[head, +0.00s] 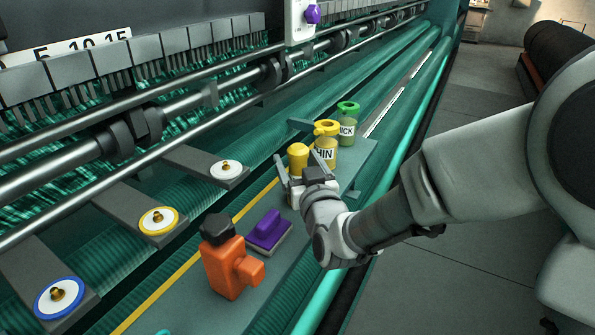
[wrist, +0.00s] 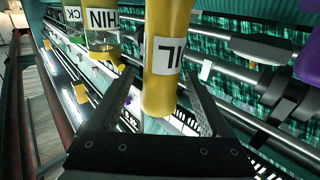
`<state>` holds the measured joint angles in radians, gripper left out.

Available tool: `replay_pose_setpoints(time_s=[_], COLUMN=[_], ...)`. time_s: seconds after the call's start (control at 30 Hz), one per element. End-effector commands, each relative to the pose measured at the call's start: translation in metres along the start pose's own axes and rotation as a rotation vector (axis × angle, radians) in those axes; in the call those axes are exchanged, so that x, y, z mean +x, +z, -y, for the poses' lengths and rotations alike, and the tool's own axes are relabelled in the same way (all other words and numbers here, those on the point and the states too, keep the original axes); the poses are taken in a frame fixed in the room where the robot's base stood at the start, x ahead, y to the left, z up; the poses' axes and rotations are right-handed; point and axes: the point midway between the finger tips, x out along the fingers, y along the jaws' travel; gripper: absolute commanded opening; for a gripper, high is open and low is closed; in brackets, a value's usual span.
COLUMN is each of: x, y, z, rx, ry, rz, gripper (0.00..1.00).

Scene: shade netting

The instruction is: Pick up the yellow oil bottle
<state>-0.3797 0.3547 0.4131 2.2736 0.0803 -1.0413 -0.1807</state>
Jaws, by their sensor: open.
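The yellow oil bottle (head: 298,158) stands upright on the narrow shelf in the head view, its lower part hidden by my gripper. In the wrist view the yellow oil bottle (wrist: 160,92) appears inverted, with a white label whose letters are partly cut off. My gripper (head: 296,168) is open around the bottle, a finger on either side. In the wrist view my gripper (wrist: 157,80) has its dark fingers spread, with the bottle between and beyond them. Whether either finger touches it is unclear.
A bottle labelled HIN (head: 325,153) with a yellow ring top stands close behind the oil bottle. A green-topped bottle (head: 347,128) is farther back. Machine rollers run along the left.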

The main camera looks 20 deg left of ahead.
Motion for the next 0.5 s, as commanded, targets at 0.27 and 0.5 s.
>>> replay_pose_setpoints(time_s=[0.27,0.5], x=[0.0001,0.0001], y=[0.0002,0.0002], z=[0.0,-0.0001], rx=[0.0,0.0], ry=[0.0,0.0], rz=[0.0,0.0], gripper=[0.55,0.12])
